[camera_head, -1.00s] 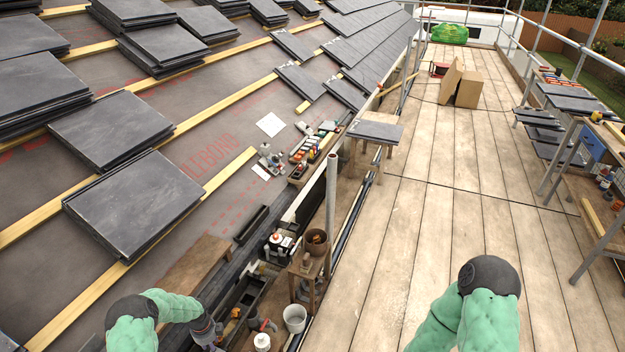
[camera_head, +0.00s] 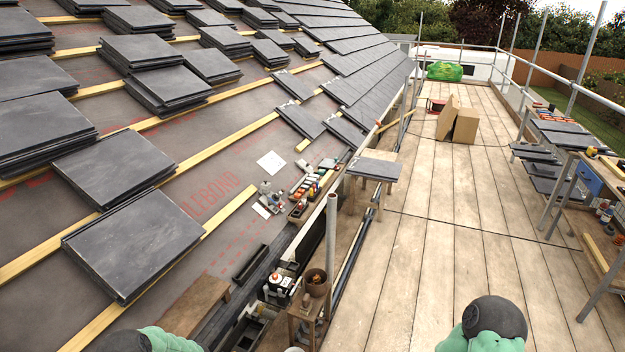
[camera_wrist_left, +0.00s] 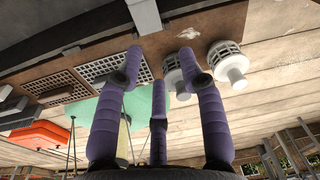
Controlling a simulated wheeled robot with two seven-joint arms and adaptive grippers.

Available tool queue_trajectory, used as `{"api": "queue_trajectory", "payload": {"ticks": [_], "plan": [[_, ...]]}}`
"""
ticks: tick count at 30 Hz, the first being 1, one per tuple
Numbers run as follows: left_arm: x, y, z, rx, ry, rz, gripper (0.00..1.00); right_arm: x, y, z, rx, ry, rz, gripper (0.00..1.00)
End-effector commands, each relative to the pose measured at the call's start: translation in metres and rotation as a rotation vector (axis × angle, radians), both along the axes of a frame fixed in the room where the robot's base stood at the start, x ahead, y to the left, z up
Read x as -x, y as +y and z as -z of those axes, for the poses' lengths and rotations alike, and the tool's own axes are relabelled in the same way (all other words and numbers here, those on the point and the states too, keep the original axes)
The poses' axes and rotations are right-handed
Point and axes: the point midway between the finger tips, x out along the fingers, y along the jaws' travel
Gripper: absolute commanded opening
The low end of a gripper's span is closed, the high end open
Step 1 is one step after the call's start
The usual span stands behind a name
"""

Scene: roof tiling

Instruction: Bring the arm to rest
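My left arm (camera_head: 170,342) shows only as a green link with a dark joint at the bottom edge of the head view. Its gripper is below that view. In the left wrist view my left gripper (camera_wrist_left: 160,68) has its purple fingers spread apart with nothing between them. Behind the fingers are dark grids and white slotted caps (camera_wrist_left: 228,62), which do not appear held. My right arm (camera_head: 495,325) shows at the bottom right of the head view as a green link with a dark rounded joint. My right gripper is out of view.
Stacked slates (camera_head: 135,245) lie on the battened roof at left. A small wooden stand with a brown pot (camera_head: 316,282) and a metal pole (camera_head: 331,230) stand by the gutter. A workbench (camera_head: 590,190) is at right. The plank walkway (camera_head: 440,230) is clear in the middle.

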Motion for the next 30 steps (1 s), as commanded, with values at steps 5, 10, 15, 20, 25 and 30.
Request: {"api": "queue_trajectory", "payload": {"ticks": [5,10,15,20,25,30], "plan": [[0.043,-0.083,-0.021,0.142,0.049,-0.395,0.39,0.0,0.0,-0.009,0.0,0.0,0.0,0.41],[0.092,-0.145,-0.047,0.236,0.142,-0.815,0.39,0.0,0.0,-0.015,0.0,0.0,0.0,0.41],[0.149,-0.189,-0.078,0.271,0.258,-1.243,0.39,0.0,0.0,-0.021,0.0,0.0,0.0,0.41],[0.201,-0.211,-0.107,0.256,0.348,-1.603,0.39,0.0,0.0,-0.026,0.0,0.0,0.0,0.41],[0.236,-0.218,-0.126,0.227,0.393,-1.843,0.39,0.0,0.0,-0.028,0.0,0.0,0.0,0.41],[0.245,-0.218,-0.131,0.218,0.404,-1.912,0.39,0.0,0.0,-0.029,0.0,0.0,0.0,0.41]]}}
